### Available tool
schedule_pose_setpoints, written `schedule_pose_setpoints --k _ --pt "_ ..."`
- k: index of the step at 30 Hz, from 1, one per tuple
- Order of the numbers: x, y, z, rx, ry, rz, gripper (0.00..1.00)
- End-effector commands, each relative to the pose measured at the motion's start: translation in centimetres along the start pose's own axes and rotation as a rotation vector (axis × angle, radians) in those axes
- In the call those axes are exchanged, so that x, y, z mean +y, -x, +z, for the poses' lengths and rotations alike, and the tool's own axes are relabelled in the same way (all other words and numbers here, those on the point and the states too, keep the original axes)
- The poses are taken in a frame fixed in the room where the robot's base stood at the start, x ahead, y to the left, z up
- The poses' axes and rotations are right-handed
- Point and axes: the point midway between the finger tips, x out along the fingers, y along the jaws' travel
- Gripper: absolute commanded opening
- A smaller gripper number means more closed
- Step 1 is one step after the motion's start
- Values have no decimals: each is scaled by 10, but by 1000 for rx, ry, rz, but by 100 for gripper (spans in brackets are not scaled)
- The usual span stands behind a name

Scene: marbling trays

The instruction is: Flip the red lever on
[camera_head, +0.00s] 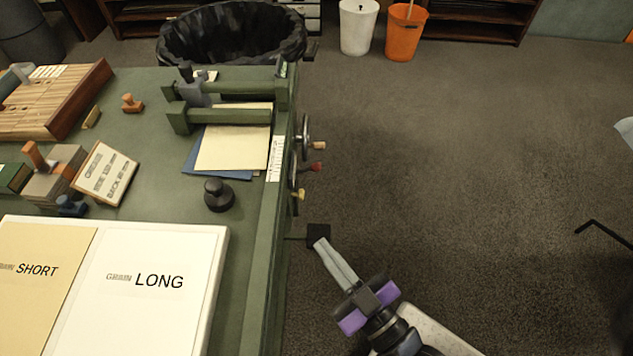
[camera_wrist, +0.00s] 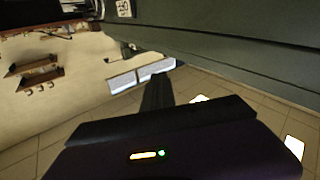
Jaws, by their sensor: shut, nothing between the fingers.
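The red lever (camera_head: 316,167) sticks out from the right side of the green table (camera_head: 268,290), in the head view. It is small, and I cannot tell its switch position for sure. A yellow-tipped lever (camera_head: 299,194) sits just below it in the picture. My gripper (camera_head: 318,236) is beside the table's right edge, nearer to me than both levers and apart from the red one. Its fingers are shut and empty. In the wrist view the dark closed fingers (camera_wrist: 157,92) show, but I cannot make out the red lever there.
A handwheel (camera_head: 306,137) stands out from the table side beyond the red lever. On the table are a press, paper sheets (camera_head: 233,140), a black knob-topped weight (camera_head: 218,194) and a white tray (camera_head: 215,245).

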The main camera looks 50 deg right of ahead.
Motion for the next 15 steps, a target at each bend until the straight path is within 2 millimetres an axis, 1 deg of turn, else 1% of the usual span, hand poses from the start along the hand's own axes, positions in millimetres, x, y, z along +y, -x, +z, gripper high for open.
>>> schedule_pose_setpoints --k 1,3,9,15 --pt "-3 -12 26 29 17 36 0" --pt "-2 -27 45 63 51 88 0" --pt "7 -72 98 140 157 245 0" --pt "24 -111 138 181 265 391 0"
